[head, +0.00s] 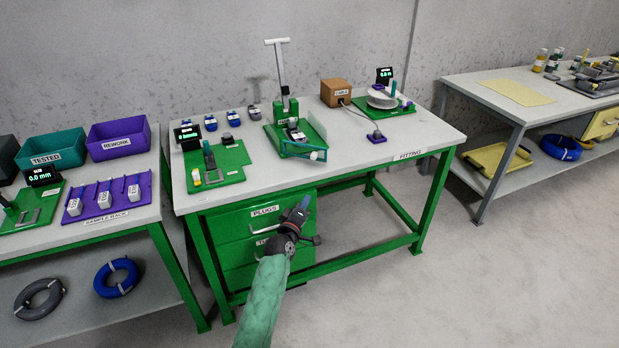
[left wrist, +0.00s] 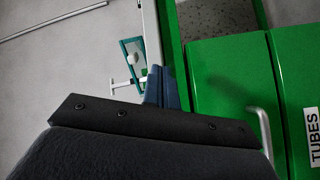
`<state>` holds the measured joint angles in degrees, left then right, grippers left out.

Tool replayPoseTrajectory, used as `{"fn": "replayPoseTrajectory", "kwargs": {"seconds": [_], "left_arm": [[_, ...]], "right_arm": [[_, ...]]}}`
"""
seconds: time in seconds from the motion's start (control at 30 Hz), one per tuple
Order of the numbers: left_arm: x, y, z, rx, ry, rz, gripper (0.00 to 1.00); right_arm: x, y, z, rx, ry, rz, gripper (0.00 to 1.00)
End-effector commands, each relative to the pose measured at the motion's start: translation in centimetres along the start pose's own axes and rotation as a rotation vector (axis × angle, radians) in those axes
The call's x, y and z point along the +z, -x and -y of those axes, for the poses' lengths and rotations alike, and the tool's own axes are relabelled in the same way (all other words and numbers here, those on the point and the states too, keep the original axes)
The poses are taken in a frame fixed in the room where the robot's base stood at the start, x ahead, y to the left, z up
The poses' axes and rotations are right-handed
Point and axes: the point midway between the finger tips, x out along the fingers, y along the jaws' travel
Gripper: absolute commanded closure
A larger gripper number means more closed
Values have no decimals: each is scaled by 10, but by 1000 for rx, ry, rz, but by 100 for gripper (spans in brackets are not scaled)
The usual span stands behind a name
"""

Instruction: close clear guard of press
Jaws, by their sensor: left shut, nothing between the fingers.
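The press (head: 287,108) stands on a green base at the middle of the fitting table, with a tall pale T-handle lever. The guard's exact angle is hard to tell. My left gripper (head: 300,208) is shut and empty, in front of the green drawers and below the table's front edge, apart from the press. Its blue fingers (left wrist: 161,90) also show in the left wrist view. My right gripper is not in view.
Clear tabletop lies right of the press.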

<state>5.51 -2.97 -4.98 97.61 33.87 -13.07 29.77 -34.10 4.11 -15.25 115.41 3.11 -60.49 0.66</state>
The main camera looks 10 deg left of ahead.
Motion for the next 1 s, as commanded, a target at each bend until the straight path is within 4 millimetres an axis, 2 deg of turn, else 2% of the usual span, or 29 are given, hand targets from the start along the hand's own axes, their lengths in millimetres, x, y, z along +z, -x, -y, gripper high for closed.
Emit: {"fn": "replayPoseTrajectory", "kwargs": {"seconds": [0.03,0.2,0.3,0.4,0.5,0.7,0.87,1.0], "left_arm": [[-8,6,-6,9,-91,-7,100],[-37,17,-42,12,-413,-22,100],[-48,23,-58,3,-590,-26,100],[-54,26,-67,-10,-745,-24,100],[-56,28,-70,-27,-882,-13,100],[-52,28,-63,-50,-1070,23,100],[-52,27,-62,-51,-1133,28,100],[-52,17,-63,-50,-1140,28,100]], "right_arm": [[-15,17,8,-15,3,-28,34],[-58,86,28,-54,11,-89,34],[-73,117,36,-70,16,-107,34],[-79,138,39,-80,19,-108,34],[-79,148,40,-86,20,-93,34],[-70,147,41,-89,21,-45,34],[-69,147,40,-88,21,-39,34],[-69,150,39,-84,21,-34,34]]}}
